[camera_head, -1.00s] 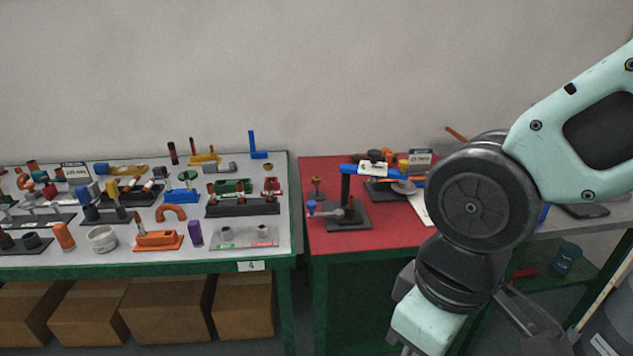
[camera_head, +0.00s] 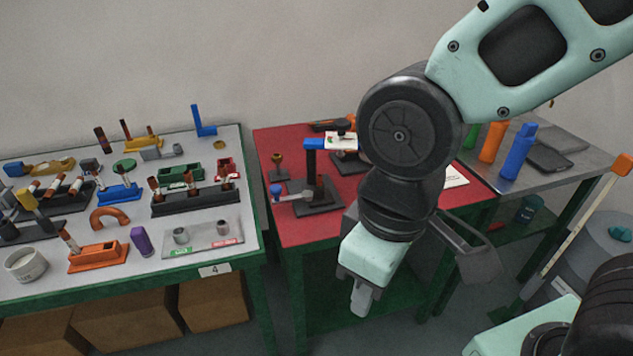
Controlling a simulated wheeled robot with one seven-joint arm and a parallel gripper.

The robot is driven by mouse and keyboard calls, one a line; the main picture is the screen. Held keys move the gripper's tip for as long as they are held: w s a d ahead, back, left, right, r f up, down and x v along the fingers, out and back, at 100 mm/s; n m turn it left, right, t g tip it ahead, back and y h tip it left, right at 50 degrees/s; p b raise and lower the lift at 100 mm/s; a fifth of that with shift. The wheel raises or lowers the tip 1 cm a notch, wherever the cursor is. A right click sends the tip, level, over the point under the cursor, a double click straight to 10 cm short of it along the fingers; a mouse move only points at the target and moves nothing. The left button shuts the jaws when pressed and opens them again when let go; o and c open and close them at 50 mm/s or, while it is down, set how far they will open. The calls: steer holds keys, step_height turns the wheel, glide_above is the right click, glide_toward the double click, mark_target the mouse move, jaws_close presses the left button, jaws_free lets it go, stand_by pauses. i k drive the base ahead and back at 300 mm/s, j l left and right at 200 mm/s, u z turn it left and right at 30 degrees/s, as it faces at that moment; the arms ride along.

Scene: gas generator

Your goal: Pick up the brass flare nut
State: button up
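Another brass-coloured piece (camera_head: 277,158) stands on a dark base at the left of the red table. My gripper (camera_head: 361,300) hangs pointing down in front of the red table, apart from both pieces. Its fingers show edge-on, so I cannot tell whether they are open. My arm hides part of the red table.
The white table (camera_head: 140,275) is crowded with fittings, a white cup (camera_head: 26,264) and a plate with two grey cylinders (camera_head: 205,240). A black stand with a blue top (camera_head: 312,185) is on the red table (camera_head: 290,237). Blue and orange bottles stand on the grey table (camera_head: 590,155).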

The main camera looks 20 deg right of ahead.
mark_target(277, 158)
steer(key=i+j, duration=0.35)
steer(key=j, duration=0.15)
steer(key=i+j, duration=0.7)
steer(key=j, duration=0.25)
steer(key=i+z, duration=0.05)
